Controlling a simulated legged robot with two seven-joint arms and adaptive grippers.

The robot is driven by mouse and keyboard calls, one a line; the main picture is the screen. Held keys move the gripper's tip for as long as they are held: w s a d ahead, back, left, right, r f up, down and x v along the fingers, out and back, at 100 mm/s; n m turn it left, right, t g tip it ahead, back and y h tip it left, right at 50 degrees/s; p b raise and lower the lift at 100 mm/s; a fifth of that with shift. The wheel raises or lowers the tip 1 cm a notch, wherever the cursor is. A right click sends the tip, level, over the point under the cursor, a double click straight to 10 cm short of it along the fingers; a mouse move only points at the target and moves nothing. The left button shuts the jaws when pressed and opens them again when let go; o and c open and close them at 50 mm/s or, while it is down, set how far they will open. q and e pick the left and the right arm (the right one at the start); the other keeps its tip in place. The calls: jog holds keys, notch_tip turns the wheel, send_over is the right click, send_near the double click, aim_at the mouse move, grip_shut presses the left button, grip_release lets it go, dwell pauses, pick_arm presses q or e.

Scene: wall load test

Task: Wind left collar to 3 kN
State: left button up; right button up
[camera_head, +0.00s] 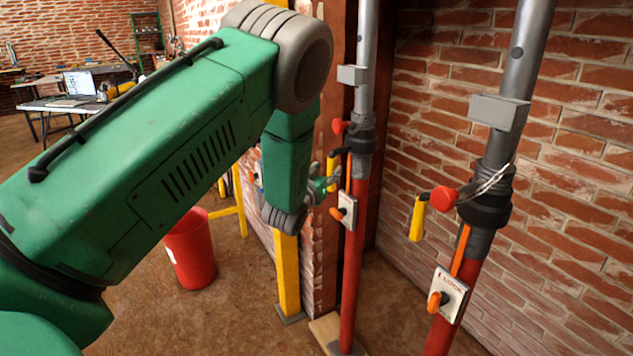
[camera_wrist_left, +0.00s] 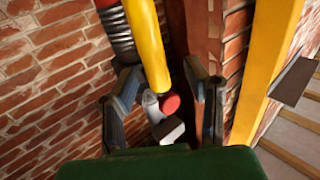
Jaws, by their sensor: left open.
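The left collar (camera_head: 361,138) is a dark ring on the left prop, a grey tube above a red tube. It has a red knob (camera_head: 338,126) and a yellow crank handle (camera_head: 331,172). My left gripper (camera_head: 326,184), partly hidden by my green arm, is close to that handle. In the left wrist view, my left gripper (camera_wrist_left: 160,78) is open, its dark fingers spread to either side of the yellow handle (camera_wrist_left: 147,42). A red knob (camera_wrist_left: 170,104) shows between the fingers. Whether a finger touches the handle I cannot tell. My right gripper is out of view.
The right prop (camera_head: 532,50) has a similar collar (camera_head: 485,200) and yellow handle (camera_head: 417,220). A yellow post (camera_head: 287,272) stands left of the left prop. A red bucket (camera_head: 190,250) is on the floor. Brick walls close in behind the props.

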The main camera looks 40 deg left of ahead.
pick_arm(q)
jog(key=v, duration=0.8)
jog(key=shift+s, duration=0.25)
jog(key=shift+f, duration=0.1)
